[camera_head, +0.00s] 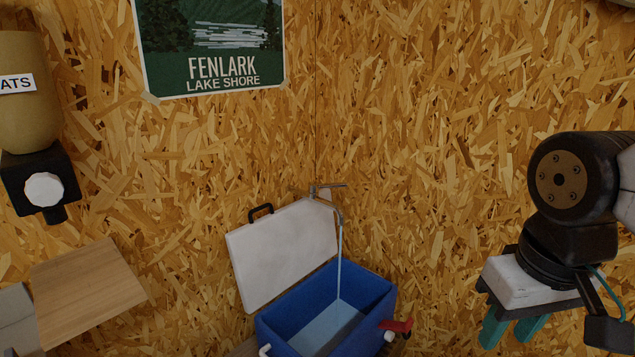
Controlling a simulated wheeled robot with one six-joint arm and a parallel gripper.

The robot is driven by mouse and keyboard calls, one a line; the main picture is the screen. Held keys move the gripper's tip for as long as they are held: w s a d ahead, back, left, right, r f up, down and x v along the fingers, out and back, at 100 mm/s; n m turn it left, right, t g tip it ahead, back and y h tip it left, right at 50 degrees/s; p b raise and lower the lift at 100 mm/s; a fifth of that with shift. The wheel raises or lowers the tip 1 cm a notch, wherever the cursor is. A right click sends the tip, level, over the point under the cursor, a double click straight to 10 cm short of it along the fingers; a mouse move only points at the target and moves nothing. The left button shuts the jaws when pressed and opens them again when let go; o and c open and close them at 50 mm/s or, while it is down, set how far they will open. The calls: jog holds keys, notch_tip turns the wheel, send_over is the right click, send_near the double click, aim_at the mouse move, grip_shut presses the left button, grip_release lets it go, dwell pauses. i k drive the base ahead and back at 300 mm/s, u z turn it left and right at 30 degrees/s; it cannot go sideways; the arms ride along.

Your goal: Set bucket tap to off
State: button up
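A blue open box (374,314) with a white lid (284,252) raised behind it stands at bottom centre. A grey metal tap (313,192) with a lever handle pointing right is above its back edge. A thin pale-blue stream (340,265) runs from its spout into the box, where a pale-blue surface (326,327) shows. A red-handled tap (396,326) is at the box's right side. I cannot tell which is the bucket tap. My gripper (512,332), with teal fingers, is at right, apart from the box and taps. Its fingers look parted and nothing shows between them.
A wooden board (88,293) is at lower left, below a tan dispenser (25,95) with a black base and white knob (44,189). A green poster (212,45) hangs on the chipboard wall. Open space lies between my gripper and the box.

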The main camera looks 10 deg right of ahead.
aim_at(312, 187)
jog(key=z, duration=0.25)
jog(key=i, duration=0.85)
jog(key=u, duration=0.5)
